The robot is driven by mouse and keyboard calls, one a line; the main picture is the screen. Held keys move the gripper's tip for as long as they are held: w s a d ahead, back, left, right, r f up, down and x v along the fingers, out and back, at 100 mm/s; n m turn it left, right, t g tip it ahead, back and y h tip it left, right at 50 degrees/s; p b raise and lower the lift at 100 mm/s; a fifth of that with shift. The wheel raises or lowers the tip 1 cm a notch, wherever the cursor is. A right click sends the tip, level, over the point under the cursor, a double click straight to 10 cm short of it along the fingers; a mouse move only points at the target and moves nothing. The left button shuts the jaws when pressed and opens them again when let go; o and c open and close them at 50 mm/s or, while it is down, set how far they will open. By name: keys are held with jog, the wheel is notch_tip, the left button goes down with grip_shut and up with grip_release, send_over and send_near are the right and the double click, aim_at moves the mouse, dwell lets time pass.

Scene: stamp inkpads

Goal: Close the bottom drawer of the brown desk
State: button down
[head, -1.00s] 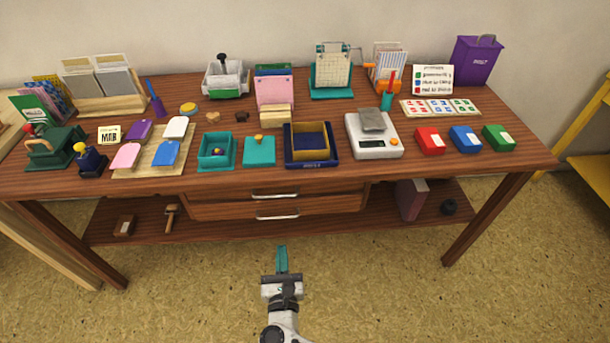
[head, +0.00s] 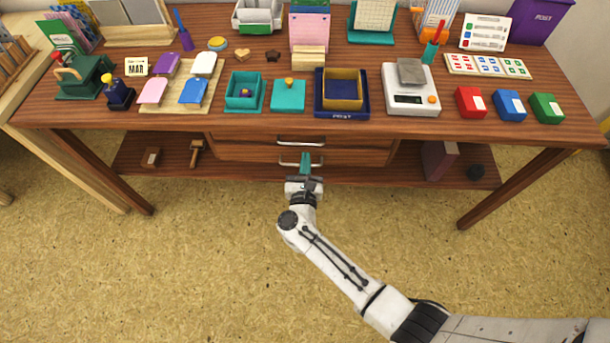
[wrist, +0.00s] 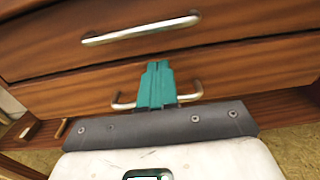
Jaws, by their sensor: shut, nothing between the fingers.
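The brown desk (head: 430,125) has two stacked drawers under its top. The bottom drawer (head: 350,157) has a silver bar handle (head: 288,163), and its front also shows in the wrist view (wrist: 240,79). In the wrist view the drawer fronts look roughly in line; I cannot tell how far the bottom one stands out. My gripper (head: 305,160) is shut and empty, its teal fingers pointing at the bottom drawer. In the wrist view the fingers (wrist: 157,75) overlap the middle of the bottom handle (wrist: 122,102); whether they touch is not clear.
The top drawer (head: 240,145) is just above, with its own handle (wrist: 140,30). A lower shelf (head: 235,172) holds a wooden mallet (head: 196,152) and a small block (head: 151,157). Stamps, inkpads and a scale (head: 411,95) crowd the desktop. The floor in front is clear.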

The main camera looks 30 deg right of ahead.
jog(key=shift+x, duration=0.8)
